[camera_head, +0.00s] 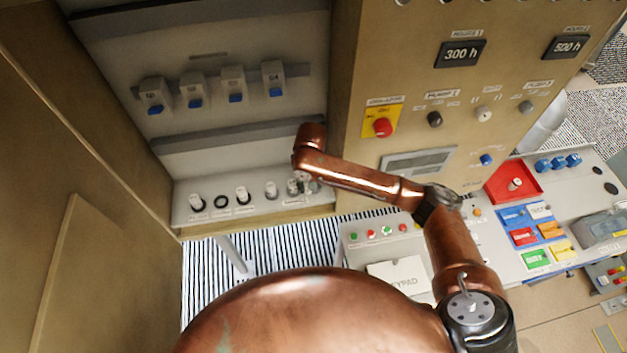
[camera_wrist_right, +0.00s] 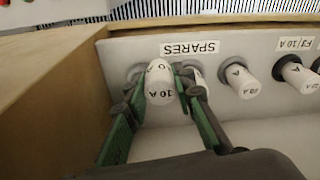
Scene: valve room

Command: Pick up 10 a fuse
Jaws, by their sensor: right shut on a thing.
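The white 10 A fuse (camera_wrist_right: 160,84) is between the green-sided fingers of my right gripper (camera_wrist_right: 162,90) in the right wrist view. The gripper is shut on it. The fuse is in front of the panel below the SPARES label (camera_wrist_right: 190,48); I cannot tell whether its base is still in a socket. In the head view my right gripper (camera_head: 311,187) is at the right end of the fuse row, mostly hidden by the wrist. My left gripper is not in view.
Another white fuse (camera_wrist_right: 241,82) stands close to the right, then a black-collared one (camera_wrist_right: 294,72). A wooden side wall (camera_wrist_right: 60,100) is close on the left. In the head view, breakers with blue levers (camera_head: 195,92) are above the fuse shelf (camera_head: 185,217).

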